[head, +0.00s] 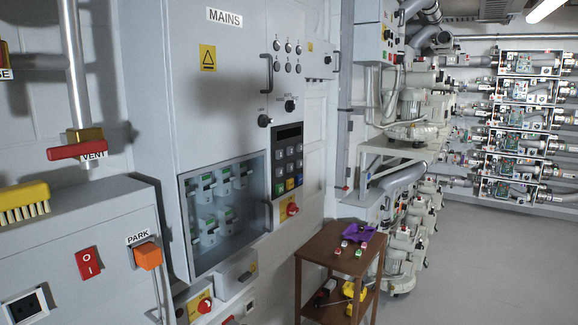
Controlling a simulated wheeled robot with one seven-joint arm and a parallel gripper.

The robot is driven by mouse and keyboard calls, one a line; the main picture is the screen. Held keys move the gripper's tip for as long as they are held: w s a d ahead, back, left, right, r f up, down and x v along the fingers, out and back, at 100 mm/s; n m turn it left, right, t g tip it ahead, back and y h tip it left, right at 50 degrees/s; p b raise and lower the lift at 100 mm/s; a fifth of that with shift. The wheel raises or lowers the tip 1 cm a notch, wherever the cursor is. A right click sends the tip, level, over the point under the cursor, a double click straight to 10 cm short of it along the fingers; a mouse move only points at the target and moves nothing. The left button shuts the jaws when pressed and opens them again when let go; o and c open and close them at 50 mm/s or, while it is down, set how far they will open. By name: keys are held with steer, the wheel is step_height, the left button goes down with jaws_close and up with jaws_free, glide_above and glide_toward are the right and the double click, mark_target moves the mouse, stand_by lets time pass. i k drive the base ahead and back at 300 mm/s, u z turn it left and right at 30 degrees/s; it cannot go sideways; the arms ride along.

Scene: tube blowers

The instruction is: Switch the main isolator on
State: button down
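A tall grey cabinet labelled MAINS (225,16) stands left of centre. A red rotary knob on a yellow plate (291,209) sits on its front, below a dark keypad panel (288,157). A second red knob on a yellow plate (204,305) is low at the bottom edge. No readable label marks either knob as the main isolator, and their on or off positions are too small to tell. A window (226,250) in the cabinet shows several breakers (207,187) behind it. My gripper is not in view.
A grey box with a red rocker switch (89,264) and an orange PARK block (148,255) fills the lower left. A red VENT handle (77,151) is above it. A small brown table (327,246) with loose items stands right of the cabinet. Floor (470,270) is clear at right.

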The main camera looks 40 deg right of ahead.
mark_target(291, 210)
steer(key=u, duration=2.5)
steer(key=k, duration=1.2)
steer(key=z, duration=1.8)
steer(key=i, duration=0.5)
steer(key=z, duration=0.05)
